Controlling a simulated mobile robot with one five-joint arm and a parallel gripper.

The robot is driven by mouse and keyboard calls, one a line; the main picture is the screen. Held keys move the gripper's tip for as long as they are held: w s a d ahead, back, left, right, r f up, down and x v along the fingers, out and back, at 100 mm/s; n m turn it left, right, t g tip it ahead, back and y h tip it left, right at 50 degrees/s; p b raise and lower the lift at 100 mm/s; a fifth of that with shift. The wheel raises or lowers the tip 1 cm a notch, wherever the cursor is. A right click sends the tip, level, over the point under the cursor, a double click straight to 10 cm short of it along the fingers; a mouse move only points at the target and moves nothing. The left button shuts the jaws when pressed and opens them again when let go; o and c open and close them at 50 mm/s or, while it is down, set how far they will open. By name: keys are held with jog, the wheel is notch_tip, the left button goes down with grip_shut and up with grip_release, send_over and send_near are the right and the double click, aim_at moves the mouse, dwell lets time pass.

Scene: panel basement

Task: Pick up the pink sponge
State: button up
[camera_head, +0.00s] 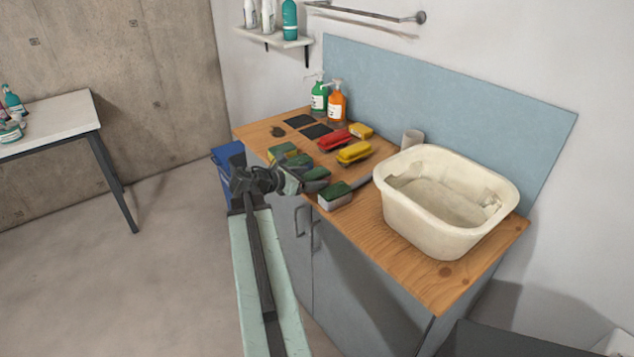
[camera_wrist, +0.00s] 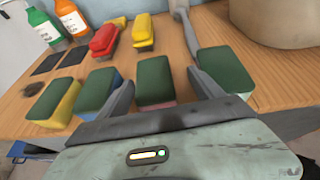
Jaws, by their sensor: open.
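The pink sponge (camera_wrist: 155,82) has a dark green top, with a strip of pink showing along its near lower edge. It lies on the wooden counter. In the wrist view my gripper (camera_wrist: 162,88) is open, with one finger on the left side of this sponge and the other on its right. A small gap shows on the right; I cannot tell whether the left finger touches. In the head view my gripper (camera_head: 304,184) is at the counter's front edge and hides part of this sponge, whose green top (camera_head: 316,173) shows.
A blue sponge (camera_wrist: 97,97) lies close left and a pale grey one (camera_wrist: 225,70) close right, both green-topped. A yellow sponge (camera_wrist: 52,103) is farther left. Red (camera_head: 333,140) and yellow (camera_head: 354,152) brushes lie behind. A cream basin (camera_head: 440,235) stands right.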

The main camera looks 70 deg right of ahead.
aim_at(323, 175)
jog(key=x, duration=0.2)
jog(key=b+x, duration=0.1)
jog(key=x, duration=0.3)
jog(key=shift+w+d+b, duration=0.3)
jog(key=shift+w+b, duration=0.05)
jog(key=shift+b, duration=0.05)
jog(key=shift+a+r, duration=0.1)
jog(key=c, duration=1.4)
notch_tip(323, 175, up, 10)
jog(key=p, duration=1)
jog(key=shift+r, duration=0.15)
